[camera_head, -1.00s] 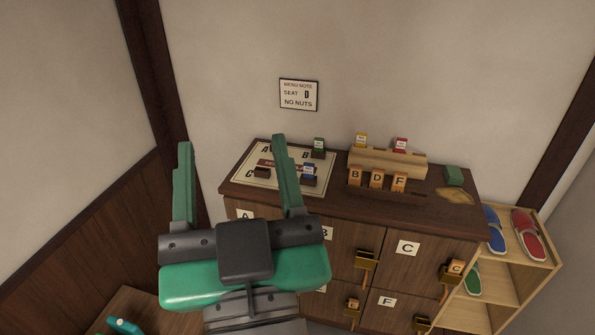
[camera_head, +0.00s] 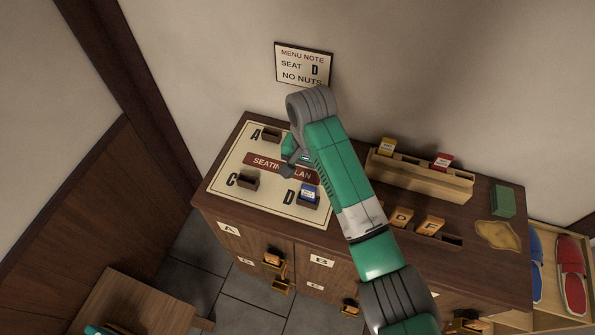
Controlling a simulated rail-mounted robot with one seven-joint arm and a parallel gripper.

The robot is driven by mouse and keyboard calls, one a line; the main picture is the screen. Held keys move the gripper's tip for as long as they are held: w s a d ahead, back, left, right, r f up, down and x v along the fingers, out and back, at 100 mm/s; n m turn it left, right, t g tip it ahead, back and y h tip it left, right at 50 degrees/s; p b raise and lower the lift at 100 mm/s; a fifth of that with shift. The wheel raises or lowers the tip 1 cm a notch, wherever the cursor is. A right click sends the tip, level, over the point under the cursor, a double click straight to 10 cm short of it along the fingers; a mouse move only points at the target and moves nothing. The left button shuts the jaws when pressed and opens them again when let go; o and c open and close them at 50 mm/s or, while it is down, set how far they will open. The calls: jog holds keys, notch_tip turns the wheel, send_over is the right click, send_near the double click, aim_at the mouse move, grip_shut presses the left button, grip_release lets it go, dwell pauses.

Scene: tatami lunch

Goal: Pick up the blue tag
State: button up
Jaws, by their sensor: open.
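The blue tag (camera_head: 309,193) stands in a small dark holder beside the letter D on the seating plan (camera_head: 222,188), on top of the cabinet. My gripper (camera_head: 288,160) is over the upper middle of the plan, up and left of the blue tag and apart from it. My wrist and forearm cover most of the gripper, so its fingers show only in part. I see nothing held in it. The holder by B is hidden behind my arm.
Dark holders by A (camera_head: 271,135) and C (camera_head: 248,179) look empty. A wooden rack (camera_head: 420,178) with yellow (camera_head: 387,147) and red (camera_head: 442,161) tags stands right of my arm. A green block (camera_head: 502,200) sits further right. A wall note (camera_head: 303,65) reads seat D, no nuts.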

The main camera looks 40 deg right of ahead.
aim_at(309, 187)
jog(key=shift+s+a+f, duration=0.15)
jog(key=shift+f, duration=0.2)
jog(key=f, duration=0.7)
jog(key=shift+s+f, duration=0.1)
jog(key=shift+s, duration=0.1)
jog(key=shift+d, duration=0.2)
jog(key=shift+c, duration=0.4)
jog(key=c, duration=1)
